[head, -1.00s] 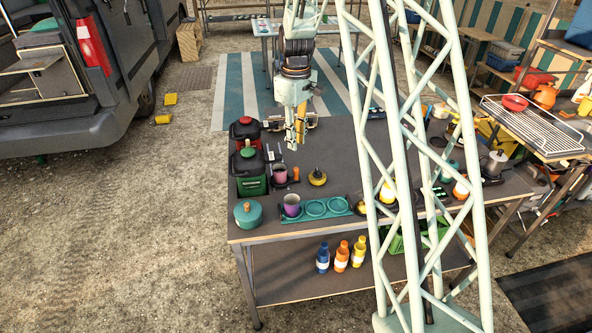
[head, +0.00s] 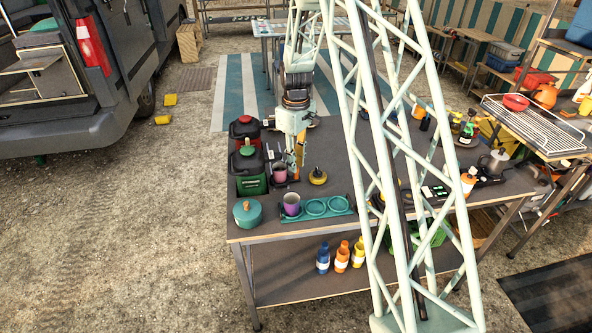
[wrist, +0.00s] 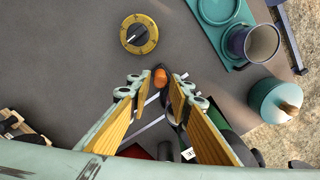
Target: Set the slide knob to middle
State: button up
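A small orange knob (wrist: 160,77), which looks like the slide knob, shows between my fingertips in the wrist view, with a dark part just below it. Most of its slide is hidden by my fingers, so I cannot tell its exact position along the track. My gripper (wrist: 160,87) is open, one yellow-padded finger on each side of the knob, with gaps visible. In the head view my gripper (head: 296,167) points down over the left part of the table, right of a pink mug (head: 279,174). I cannot tell how far the fingertips are above the knob.
A teal tray (head: 334,212) with a purple mug (head: 291,203) and a teal pot (head: 248,213) are nearer the front edge. Green (head: 250,172) and red (head: 245,130) canisters stand at left.

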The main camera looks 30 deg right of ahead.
jog(key=shift+f, duration=1.45)
jog(key=shift+c, duration=0.7)
grip_shut()
